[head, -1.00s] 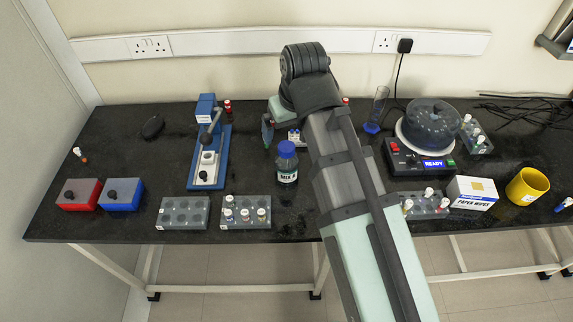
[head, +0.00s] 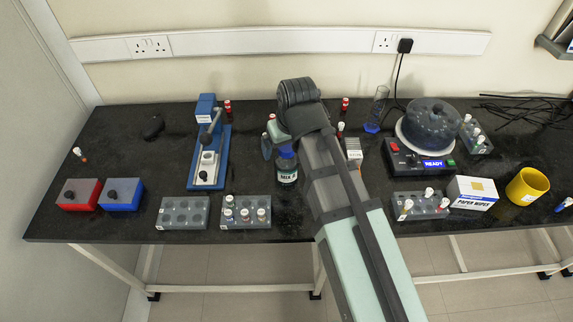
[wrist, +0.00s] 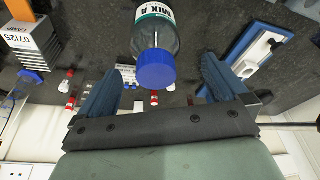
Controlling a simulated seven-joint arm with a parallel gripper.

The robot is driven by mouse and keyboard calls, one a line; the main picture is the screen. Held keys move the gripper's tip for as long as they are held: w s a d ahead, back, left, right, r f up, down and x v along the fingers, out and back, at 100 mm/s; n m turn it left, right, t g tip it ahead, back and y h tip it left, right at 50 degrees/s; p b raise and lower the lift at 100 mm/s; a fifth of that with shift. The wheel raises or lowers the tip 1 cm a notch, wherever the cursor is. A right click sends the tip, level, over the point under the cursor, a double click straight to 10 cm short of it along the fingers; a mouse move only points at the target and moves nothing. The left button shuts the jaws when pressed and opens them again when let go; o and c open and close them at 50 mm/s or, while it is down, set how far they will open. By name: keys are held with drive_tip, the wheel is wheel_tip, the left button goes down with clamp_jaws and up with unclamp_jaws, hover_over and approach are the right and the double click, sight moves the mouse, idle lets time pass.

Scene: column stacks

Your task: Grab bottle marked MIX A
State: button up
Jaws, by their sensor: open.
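The MIX A bottle (head: 287,172) is clear with a blue cap and a white and green label. It stands upright on the black bench, right of the blue press, with its cap partly behind my gripper. In the wrist view, the bottle (wrist: 154,35) shows its label reading MIX A, and its blue cap lies between my fingertips, with a gap on each side. My gripper (wrist: 166,68) is open and empty, with two blue fingers. In the head view, my gripper (head: 279,150) is at the bottle's top; one finger shows left of the cap and the other is mostly hidden.
A vial rack (head: 246,212) and an empty rack (head: 182,213) stand in front and left. The blue press (head: 209,160) is left of the bottle. Small red-marked vials, such as one vial (head: 345,104), stand behind. A centrifuge (head: 432,130) and another rack (head: 420,206) are right.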

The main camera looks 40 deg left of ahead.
sight(287, 163)
drive_tip(key=shift+x, duration=2.45)
drive_tip(key=shift+w+d, duration=0.2)
drive_tip(key=c, duration=1.4)
drive_tip(key=shift+r, duration=0.1)
